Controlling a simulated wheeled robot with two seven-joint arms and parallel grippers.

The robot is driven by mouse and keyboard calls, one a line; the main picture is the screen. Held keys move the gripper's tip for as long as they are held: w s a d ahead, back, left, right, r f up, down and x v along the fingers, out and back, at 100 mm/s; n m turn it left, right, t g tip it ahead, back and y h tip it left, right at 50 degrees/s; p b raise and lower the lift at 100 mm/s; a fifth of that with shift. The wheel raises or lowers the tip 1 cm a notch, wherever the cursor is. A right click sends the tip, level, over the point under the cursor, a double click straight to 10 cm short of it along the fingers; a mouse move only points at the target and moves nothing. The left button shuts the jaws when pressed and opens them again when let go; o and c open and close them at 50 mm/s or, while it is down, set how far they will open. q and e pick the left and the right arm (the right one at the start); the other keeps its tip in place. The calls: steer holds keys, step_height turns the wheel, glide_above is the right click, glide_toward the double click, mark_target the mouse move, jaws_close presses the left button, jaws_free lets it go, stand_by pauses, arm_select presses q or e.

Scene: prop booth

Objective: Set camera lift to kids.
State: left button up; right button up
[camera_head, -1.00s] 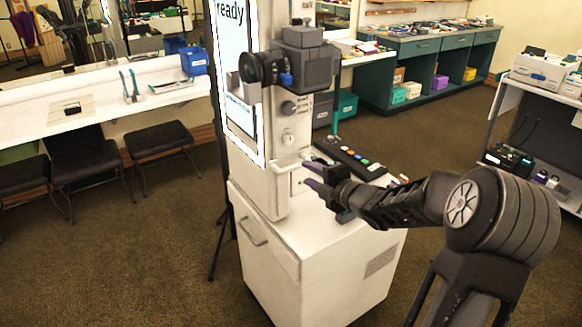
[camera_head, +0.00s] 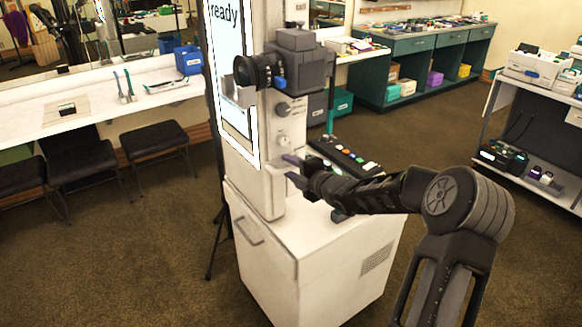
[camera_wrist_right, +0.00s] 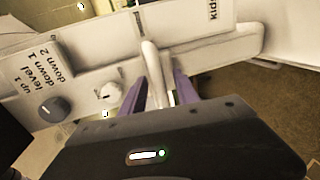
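The white booth column (camera_head: 265,190) carries a black camera (camera_head: 298,62) high on its side. A pale lever (camera_wrist_right: 152,72) stands out from the column's white panel in the right wrist view. The word "kids" (camera_wrist_right: 213,14) is printed on a plate to the right of the lever. My right gripper (camera_head: 290,168) is at the column's face, below the knobs. Its purple fingers (camera_wrist_right: 158,90) are apart on either side of the lever; I cannot tell whether they touch it. In the head view the fingers hide the lever. My left gripper is not in view.
A dark knob (camera_wrist_right: 54,110) and a pale knob (camera_wrist_right: 110,92) sit left of the lever. A dark button console (camera_head: 345,160) lies on the white cabinet (camera_head: 310,260) behind my right gripper. A lit screen (camera_head: 232,80) faces left. Open carpet surrounds the cabinet.

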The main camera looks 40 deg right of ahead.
jaws_close()
steer(key=shift+f, duration=0.15)
stand_by(1.2)
